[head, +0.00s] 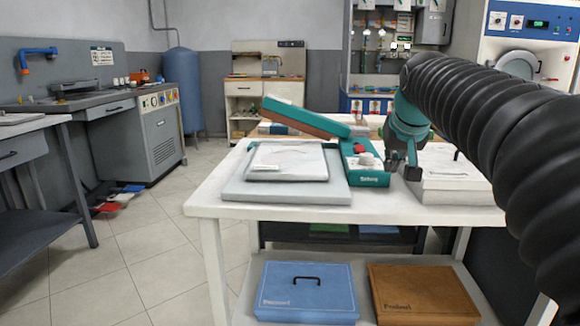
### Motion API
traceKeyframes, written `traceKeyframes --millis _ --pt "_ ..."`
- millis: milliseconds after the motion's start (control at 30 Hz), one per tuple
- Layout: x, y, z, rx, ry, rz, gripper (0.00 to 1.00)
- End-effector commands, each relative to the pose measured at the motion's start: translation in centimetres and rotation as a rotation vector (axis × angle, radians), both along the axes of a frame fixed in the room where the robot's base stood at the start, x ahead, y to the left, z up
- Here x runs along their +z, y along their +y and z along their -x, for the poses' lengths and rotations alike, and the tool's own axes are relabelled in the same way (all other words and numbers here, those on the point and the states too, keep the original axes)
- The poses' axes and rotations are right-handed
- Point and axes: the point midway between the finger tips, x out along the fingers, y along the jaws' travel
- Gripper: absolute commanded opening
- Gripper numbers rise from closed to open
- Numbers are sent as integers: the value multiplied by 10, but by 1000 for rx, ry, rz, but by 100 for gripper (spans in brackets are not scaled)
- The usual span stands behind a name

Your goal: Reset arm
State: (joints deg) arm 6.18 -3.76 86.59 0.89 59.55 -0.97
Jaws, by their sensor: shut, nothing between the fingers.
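My gripper (402,163) is at the end of my black ribbed arm, right of the picture's middle. It points down, low over the white table (215,197), between a teal tray and a white box. Its fingers look dark and are shut with nothing held. The teal tray (370,179) holds a red item and a pale item. My gripper is beside the tray's right side; I cannot tell whether it touches the tray or the box.
A white box (460,185) stands right of my gripper. Blue (308,290) and brown (422,293) boxes sit on the lower shelf. The floor at left is mostly clear.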

Motion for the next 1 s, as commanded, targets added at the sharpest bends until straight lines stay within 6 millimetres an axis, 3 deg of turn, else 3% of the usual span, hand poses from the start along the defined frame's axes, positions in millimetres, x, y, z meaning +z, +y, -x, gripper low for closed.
traceKeyframes --millis 267,700,867,1000 --pt "-66 12 54 9 90 -8 0" --pt "-206 42 231 54 223 -10 0" --pt "-233 49 274 74 226 -8 0" --pt "-228 52 285 85 186 -4 0"
